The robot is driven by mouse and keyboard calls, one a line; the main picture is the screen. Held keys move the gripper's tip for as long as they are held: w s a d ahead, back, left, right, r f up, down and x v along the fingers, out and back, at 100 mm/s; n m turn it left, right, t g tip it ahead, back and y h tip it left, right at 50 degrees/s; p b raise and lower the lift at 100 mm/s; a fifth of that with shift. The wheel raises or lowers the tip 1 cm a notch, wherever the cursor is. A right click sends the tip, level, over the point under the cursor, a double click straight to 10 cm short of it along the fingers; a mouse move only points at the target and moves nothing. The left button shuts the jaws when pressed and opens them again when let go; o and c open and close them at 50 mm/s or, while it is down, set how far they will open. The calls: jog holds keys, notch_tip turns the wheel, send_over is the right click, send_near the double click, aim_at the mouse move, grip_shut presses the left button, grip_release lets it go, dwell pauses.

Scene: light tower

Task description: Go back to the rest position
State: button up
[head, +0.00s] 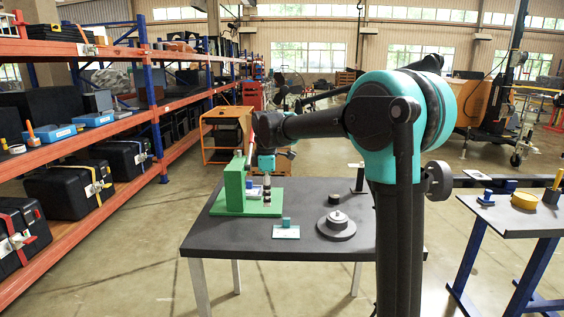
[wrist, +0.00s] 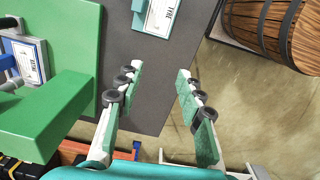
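My gripper (wrist: 158,75) is open in the wrist view, its two green-padded fingers well apart with nothing between them. Below the fingers are the dark tabletop and bare floor.
On the table are a grey round base (head: 337,226), a labelled card with a teal block (head: 286,229) and a small dark ring (head: 334,198). A side table (head: 500,212) stands right, shelves (head: 100,210) left. A wooden barrel (wrist: 268,30) shows in the wrist view.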

jog(key=s+d+f+m+t, duration=0.2)
jog(key=s+d+f+m, duration=0.7)
jog(key=s+d, duration=0.3)
jog(key=s+d+f+m+t, duration=0.2)
jog(key=s+d+f+m, duration=0.7)
jog(key=s+d, duration=0.3)
jog(key=shift+s+f, duration=0.65)
jog(key=shift+f, duration=0.05)
